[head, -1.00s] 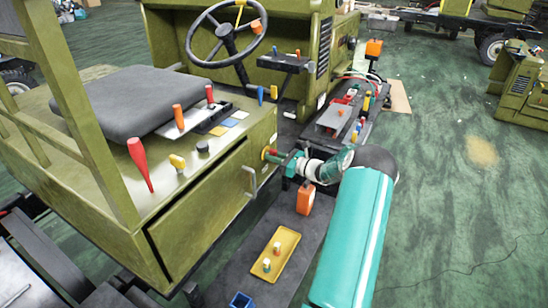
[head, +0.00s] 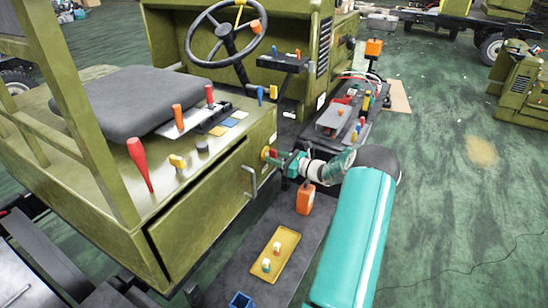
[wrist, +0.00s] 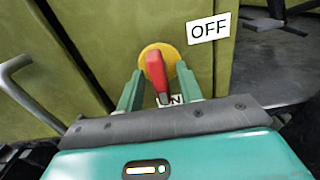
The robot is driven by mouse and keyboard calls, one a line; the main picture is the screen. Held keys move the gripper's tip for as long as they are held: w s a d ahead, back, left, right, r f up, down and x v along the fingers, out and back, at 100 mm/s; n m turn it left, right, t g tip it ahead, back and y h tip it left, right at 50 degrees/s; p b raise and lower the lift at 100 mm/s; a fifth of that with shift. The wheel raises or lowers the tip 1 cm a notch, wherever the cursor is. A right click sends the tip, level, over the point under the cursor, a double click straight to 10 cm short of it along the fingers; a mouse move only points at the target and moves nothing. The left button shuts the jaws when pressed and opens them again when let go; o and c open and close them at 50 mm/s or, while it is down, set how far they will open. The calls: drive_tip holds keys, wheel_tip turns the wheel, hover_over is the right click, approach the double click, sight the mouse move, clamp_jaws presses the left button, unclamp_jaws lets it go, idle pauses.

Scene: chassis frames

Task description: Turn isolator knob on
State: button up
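The isolator knob (wrist: 157,74) has a red lever on a round yellow disc, on the olive side panel of the vehicle. In the wrist view the lever points down toward a white label, partly hidden, with an "N" showing. A white "OFF" label (wrist: 208,28) is to the upper right of the knob. My gripper (wrist: 160,88) has its green fingers apart, one on each side of the lever, with gaps visible. In the head view my gripper (head: 280,158) is at the knob (head: 270,153), which shows as a small red and yellow spot.
A metal handle (head: 250,182) sticks out of the panel, left of my gripper. An orange box (head: 306,199) stands below my wrist. A yellow tray (head: 274,252) with small pegs lies on the dark platform. Green floor is open to the right.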

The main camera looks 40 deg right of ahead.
drive_tip(key=v, duration=1.3)
drive_tip(key=shift+s, duration=0.1)
